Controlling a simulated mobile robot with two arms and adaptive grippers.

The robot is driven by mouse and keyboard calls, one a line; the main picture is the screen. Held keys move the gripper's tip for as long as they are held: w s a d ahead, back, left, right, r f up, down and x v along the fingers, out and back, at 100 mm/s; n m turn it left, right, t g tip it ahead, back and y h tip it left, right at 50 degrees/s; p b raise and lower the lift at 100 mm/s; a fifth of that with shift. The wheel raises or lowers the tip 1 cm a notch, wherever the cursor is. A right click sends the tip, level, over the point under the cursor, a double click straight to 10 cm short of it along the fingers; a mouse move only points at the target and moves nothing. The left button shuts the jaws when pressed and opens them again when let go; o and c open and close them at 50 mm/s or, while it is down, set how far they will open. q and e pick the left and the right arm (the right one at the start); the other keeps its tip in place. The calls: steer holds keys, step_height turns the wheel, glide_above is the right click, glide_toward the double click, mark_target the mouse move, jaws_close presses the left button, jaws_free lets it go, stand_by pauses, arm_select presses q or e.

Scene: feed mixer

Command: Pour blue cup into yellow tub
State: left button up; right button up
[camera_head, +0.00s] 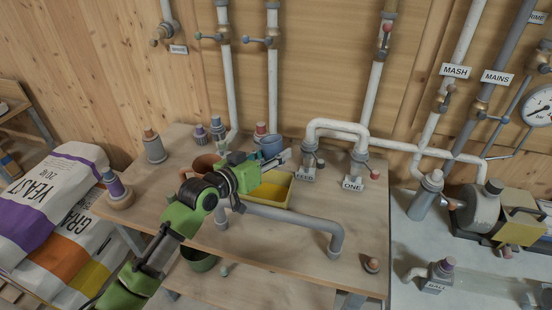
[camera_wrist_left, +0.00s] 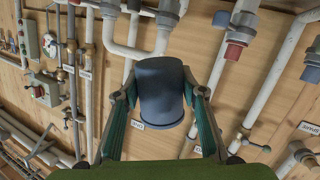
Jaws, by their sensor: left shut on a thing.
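The blue cup (camera_head: 271,143) is held in my left gripper (camera_head: 279,160), above the back part of the table. In the left wrist view the blue cup (camera_wrist_left: 161,92) sits between the two fingers, which touch its sides. Its contents do not show, and I cannot tell its exact tilt. The yellow tub (camera_head: 272,194) stands on the table just in front of and below the cup. My left arm crosses in front of the tub's left part and hides it. My right gripper is not in view.
A grey pipe (camera_head: 290,219) runs in front of the tub, and a white pipe (camera_head: 338,125) bends up behind it to the right. A brown pot (camera_head: 205,164) stands left. A green pot (camera_head: 199,260) is on the lower shelf. The table's front right is mostly clear.

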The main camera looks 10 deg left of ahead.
arm_select(q)
steer(key=shift+w+a+f+m+t+b, duration=0.2)
steer(key=shift+a+f+m+t+b, duration=0.1)
steer(key=shift+m, duration=0.5)
steer(key=shift+w+a+r+m+t+y, duration=0.15)
steer(key=shift+r+m+t+y, duration=0.15)
steer(key=shift+m, duration=0.3)
steer(key=shift+r+p, duration=0.65)
steer(key=shift+p, duration=0.05)
steer(key=shift+f, duration=0.2)
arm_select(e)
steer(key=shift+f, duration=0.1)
